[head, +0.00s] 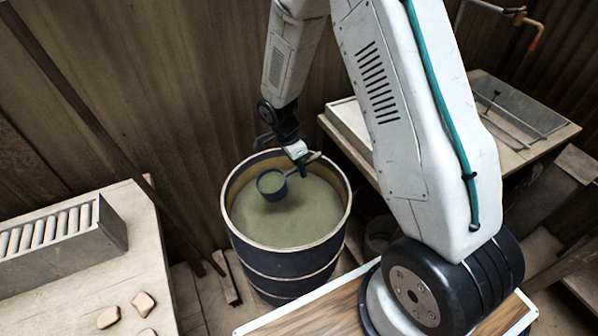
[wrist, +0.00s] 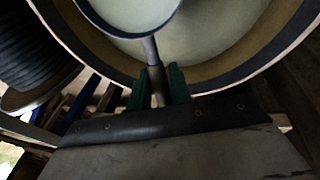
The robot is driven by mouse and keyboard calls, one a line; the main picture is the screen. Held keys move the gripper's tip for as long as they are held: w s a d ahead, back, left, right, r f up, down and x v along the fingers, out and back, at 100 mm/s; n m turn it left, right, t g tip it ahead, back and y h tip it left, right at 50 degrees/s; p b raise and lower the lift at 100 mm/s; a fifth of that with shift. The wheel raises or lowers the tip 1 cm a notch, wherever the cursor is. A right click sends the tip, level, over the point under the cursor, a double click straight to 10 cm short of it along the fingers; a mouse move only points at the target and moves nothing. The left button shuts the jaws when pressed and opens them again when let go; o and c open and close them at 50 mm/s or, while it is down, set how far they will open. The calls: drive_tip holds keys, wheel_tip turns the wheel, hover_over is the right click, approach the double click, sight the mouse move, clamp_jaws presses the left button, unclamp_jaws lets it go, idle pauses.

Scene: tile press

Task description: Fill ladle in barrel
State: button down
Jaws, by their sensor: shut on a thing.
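The barrel (head: 285,262) is dark with pale hoops and stands open on the floor at the middle of the head view. It holds a grey-green powder or slurry (head: 300,222). The ladle (head: 271,184) has a round dark-rimmed cup and hangs within the barrel's mouth, over the contents. Its cup shows a grey-green inside; I cannot tell its fill level. My gripper (head: 303,166) is shut on the ladle's handle near the barrel's far rim. In the wrist view, the green fingers of my gripper (wrist: 157,82) pinch the handle (wrist: 151,48), and the cup is cut off at the top.
A workbench (head: 150,245) with a grey rack (head: 62,243) and several small tan pieces stands at left. Another table (head: 545,125) with a framed tray and rods is at right. A plank wall (head: 130,90) rises close behind the barrel.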

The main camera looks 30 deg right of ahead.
drive_tip(key=shift+d+r, duration=0.15)
drive_tip(key=shift+r, duration=1.7)
